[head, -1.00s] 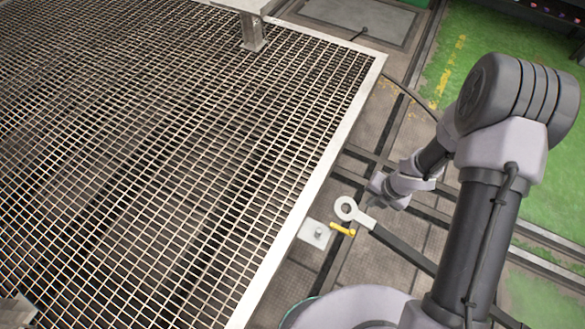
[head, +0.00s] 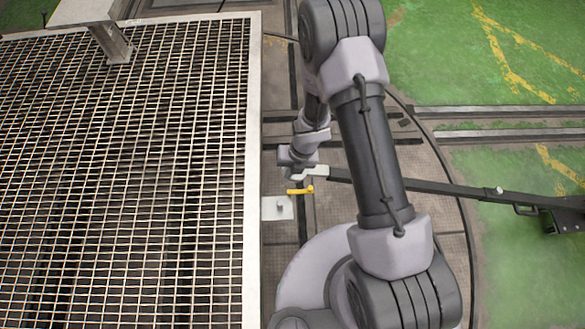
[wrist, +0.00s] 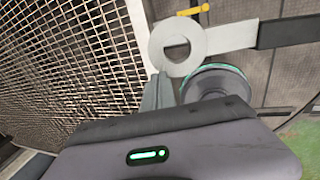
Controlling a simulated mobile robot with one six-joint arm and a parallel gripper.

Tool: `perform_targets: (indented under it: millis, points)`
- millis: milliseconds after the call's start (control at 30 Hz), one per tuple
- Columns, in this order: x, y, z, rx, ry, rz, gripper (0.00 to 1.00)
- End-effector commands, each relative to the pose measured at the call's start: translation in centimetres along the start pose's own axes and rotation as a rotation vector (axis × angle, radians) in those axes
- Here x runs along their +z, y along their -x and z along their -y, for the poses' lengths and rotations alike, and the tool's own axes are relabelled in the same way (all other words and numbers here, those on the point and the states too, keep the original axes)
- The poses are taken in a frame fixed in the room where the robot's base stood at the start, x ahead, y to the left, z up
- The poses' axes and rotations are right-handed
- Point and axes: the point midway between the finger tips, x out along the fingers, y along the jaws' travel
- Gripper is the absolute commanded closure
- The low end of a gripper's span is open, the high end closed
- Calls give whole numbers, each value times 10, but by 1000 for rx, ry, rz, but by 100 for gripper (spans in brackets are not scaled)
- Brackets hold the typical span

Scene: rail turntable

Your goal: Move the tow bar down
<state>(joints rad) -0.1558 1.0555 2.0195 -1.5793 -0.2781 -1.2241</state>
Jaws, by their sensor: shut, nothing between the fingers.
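The tow bar (head: 450,188) is a long dark bar reaching from the right towards the grating, with a pale end piece. In the wrist view its dark part (wrist: 288,31) leads to a pale flat ring (wrist: 157,50) at the tip. My gripper (head: 291,165) is beside the pale end and partly hides the ring in the head view. In the wrist view its shut fingers (wrist: 158,90) point up close to the ring's lower edge. They hold nothing. I cannot tell whether they touch the ring.
A pale plate with a pin (head: 268,214) lies by the grating's edge, with a yellow handle (head: 298,191) above it. The large metal grating (head: 251,120) fills the left. Rails (head: 510,112) and green floor (head: 530,65) lie to the right.

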Motion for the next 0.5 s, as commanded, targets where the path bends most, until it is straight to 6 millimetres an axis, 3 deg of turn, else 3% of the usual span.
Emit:
perform_targets:
  millis: [500]
  points:
    - [0,-14,0,-4,1,-2,100]
